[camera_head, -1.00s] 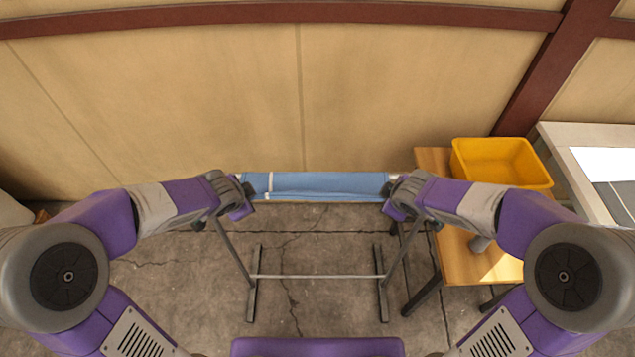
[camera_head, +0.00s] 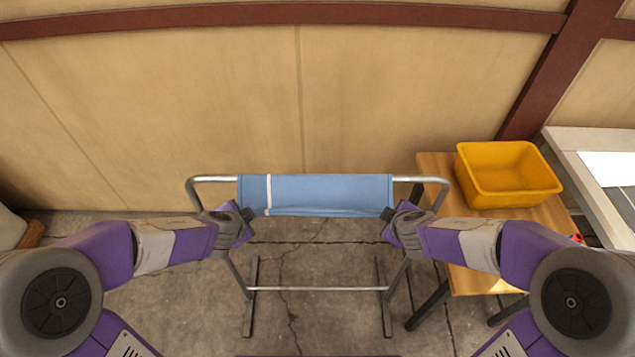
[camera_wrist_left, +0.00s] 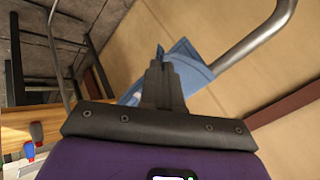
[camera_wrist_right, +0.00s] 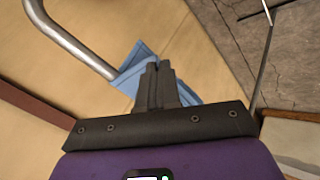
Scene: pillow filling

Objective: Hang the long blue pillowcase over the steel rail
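The blue pillowcase (camera_head: 325,193) with a white stripe near its left end lies across the top bar of the steel rail (camera_head: 211,180), with its near edge hanging on my side. My left gripper (camera_head: 249,214) is at the near left corner and my right gripper (camera_head: 386,214) at the near right corner. In the left wrist view the fingers (camera_wrist_left: 163,62) are closed with blue cloth (camera_wrist_left: 190,66) at them. In the right wrist view the closed fingers (camera_wrist_right: 158,72) also meet blue cloth (camera_wrist_right: 136,62). The far side of the cloth is hidden.
The rail's legs and lower crossbar (camera_head: 318,289) stand on cracked concrete. A wooden table (camera_head: 475,281) with a yellow bin (camera_head: 508,178) stands close on the right. A pale table (camera_head: 590,150) is farther right. A panelled wall (camera_head: 380,90) rises behind the rail.

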